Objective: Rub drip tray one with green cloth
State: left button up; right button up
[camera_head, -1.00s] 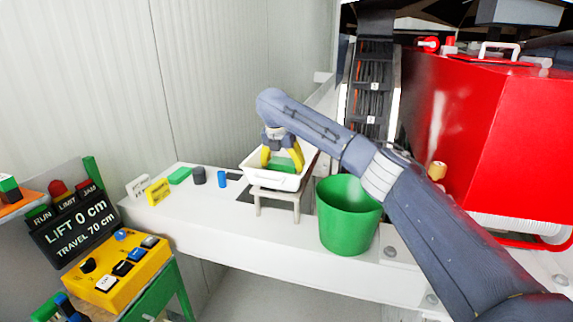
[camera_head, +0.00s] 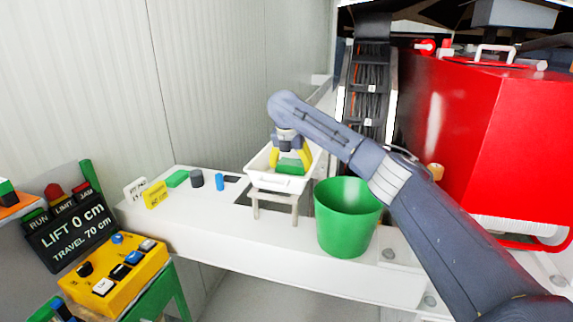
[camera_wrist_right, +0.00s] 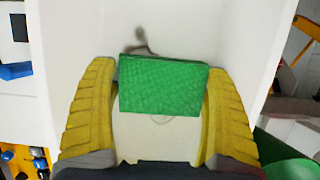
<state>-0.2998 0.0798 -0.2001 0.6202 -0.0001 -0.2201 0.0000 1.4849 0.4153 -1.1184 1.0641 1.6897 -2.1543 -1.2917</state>
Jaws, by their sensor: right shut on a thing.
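A white drip tray (camera_head: 273,183) stands on a small stand (camera_head: 275,203) on the white bench. My right gripper (camera_head: 291,164) is down inside the tray, its yellow fingers shut on a green cloth (camera_head: 292,168). In the right wrist view the cloth (camera_wrist_right: 163,85) is a green block between the fingers (camera_wrist_right: 160,105). A dark smear (camera_wrist_right: 141,42) shows on the tray floor just beyond the cloth, and a faint ring mark shows nearer. I cannot tell whether the cloth touches the floor. My left gripper is not in view.
A green bucket (camera_head: 347,220) stands right of the tray. Left of the tray on the bench are a blue cylinder (camera_head: 220,182), a grey cylinder (camera_head: 196,179), a green block (camera_head: 177,178) and a yellow sign (camera_head: 156,194). A yellow control box (camera_head: 115,270) is at front left.

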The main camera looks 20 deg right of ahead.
aim_at(282, 161)
jog(key=shift+s+d+f, duration=0.1)
jog(key=shift+s+d, duration=0.05)
jog(key=shift+d, duration=0.1)
jog(key=shift+a, duration=0.1)
jog(key=shift+w+a+r, duration=0.1)
jog(key=shift+w+a, duration=0.45)
jog(key=shift+a, duration=0.2)
jog(key=shift+w+a+r, duration=0.1)
jog(key=shift+w+a, duration=0.4)
jog(key=shift+a, duration=0.2)
jog(key=shift+r, duration=3.05)
jog(key=shift+r, duration=1.5)
